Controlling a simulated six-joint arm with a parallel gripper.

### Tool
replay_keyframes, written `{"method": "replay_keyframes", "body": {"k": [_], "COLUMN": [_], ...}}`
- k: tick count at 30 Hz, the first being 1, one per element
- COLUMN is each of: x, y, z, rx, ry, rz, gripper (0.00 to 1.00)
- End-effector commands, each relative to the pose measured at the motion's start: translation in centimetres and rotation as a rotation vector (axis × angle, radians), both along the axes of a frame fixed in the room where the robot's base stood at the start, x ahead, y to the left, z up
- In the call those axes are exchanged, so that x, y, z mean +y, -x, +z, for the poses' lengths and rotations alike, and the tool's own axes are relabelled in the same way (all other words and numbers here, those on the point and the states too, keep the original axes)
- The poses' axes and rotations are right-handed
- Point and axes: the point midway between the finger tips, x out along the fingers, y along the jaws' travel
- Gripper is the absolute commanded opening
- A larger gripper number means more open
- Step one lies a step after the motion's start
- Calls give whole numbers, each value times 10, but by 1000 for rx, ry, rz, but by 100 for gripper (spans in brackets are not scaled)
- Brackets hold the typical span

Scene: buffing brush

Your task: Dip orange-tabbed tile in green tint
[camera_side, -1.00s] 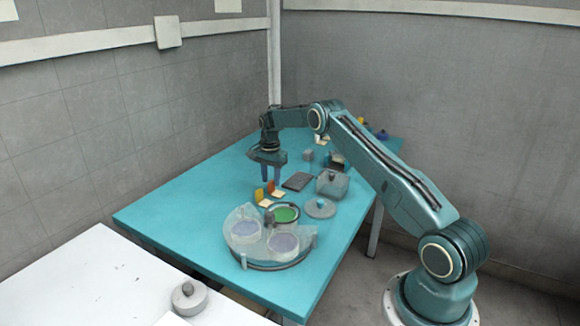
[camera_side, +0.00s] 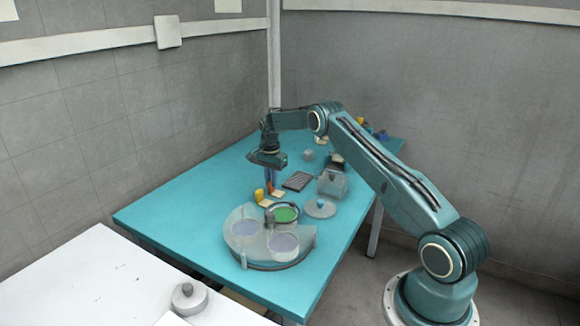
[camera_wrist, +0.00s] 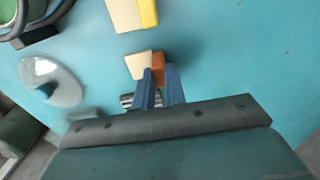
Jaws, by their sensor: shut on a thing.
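The orange-tabbed tile (camera_wrist: 139,65) has a cream plate and an orange tab (camera_wrist: 158,69). In the wrist view my gripper (camera_wrist: 159,76) has its blue fingers shut on the orange tab, and the cream plate sticks out to the left. In the side view my gripper (camera_side: 270,184) points down at the tile (camera_side: 278,192); I cannot tell whether the tile touches the table. The green tint (camera_side: 286,214) fills a round dish on the near turntable (camera_side: 262,264), nearer the camera than my gripper.
A yellow-tabbed tile (camera_side: 264,202) lies close by, also in the wrist view (camera_wrist: 125,14). The turntable also carries two pale violet dishes (camera_side: 283,243). A clear lid (camera_side: 320,208), a knobbed box (camera_side: 333,184) and a dark ribbed pad (camera_side: 297,180) stand right. The table's left side is clear.

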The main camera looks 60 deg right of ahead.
Motion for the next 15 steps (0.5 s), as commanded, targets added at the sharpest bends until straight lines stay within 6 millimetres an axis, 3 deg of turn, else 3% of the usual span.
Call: {"method": "replay_keyframes", "body": {"k": [15], "x": [0], "y": [0], "z": [15], "rx": [-1], "ry": [1], "rz": [0], "gripper": [0]}}
